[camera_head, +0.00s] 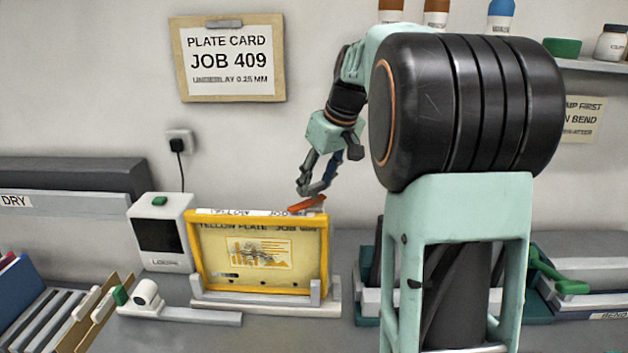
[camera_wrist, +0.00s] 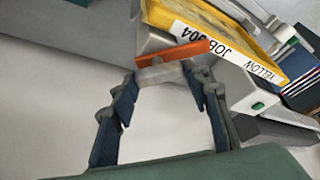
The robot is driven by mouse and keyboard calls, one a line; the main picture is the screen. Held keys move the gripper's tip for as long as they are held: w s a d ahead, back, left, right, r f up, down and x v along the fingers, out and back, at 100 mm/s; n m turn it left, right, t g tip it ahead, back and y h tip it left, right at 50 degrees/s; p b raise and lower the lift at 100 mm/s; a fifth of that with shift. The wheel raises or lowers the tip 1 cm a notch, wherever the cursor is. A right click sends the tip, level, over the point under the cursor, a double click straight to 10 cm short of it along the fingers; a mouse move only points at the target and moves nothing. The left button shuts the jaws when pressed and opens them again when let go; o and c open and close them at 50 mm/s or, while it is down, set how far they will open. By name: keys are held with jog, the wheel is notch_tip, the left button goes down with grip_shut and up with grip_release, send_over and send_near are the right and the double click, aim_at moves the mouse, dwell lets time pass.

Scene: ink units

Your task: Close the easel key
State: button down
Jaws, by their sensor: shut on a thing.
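The easel key is an orange-red lever (camera_head: 307,204) at the top right corner of the yellow-framed plate easel (camera_head: 197,255). In the head view it is tilted, its right end higher. In the wrist view the key (camera_wrist: 172,53) lies across the picture just beyond the fingertips, beside the JOB label strip. My gripper (camera_head: 312,190) comes down on the key from above. In the wrist view my gripper (camera_wrist: 160,78) has its fingers well apart, with a grey piece below the key between their tips. It is shut on the key; the exact contact is partly hidden.
A white device (camera_head: 162,213) with a dark screen stands left of the easel. A green-handled unit (camera_head: 560,280) sits at the right. My arm hides part of the bench there.

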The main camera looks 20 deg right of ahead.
jog(key=n+y+p, duration=0.1)
jog(key=n, duration=0.1)
jog(key=n+g+y, duration=0.1)
jog(key=n, duration=0.2)
jog(key=shift+w+d+r+n+p, duration=0.1)
jog(key=shift+d+r+n+p, duration=0.05)
jog(key=shift+n+p, duration=0.2)
jog(key=shift+w+n+g+y+p, duration=0.15)
jog(key=shift+n+g+p, duration=0.3)
jog(key=shift+n, duration=0.5)
jog(key=shift+s+n+g+y+p, duration=0.1)
jog(key=shift+n+g+y+p, duration=0.15)
jog(key=shift+n+p, duration=0.5)
jog(key=shift+n, duration=0.35)
jog(key=c, duration=1.1)
grip_release()
jog(key=shift+v, duration=5.9)
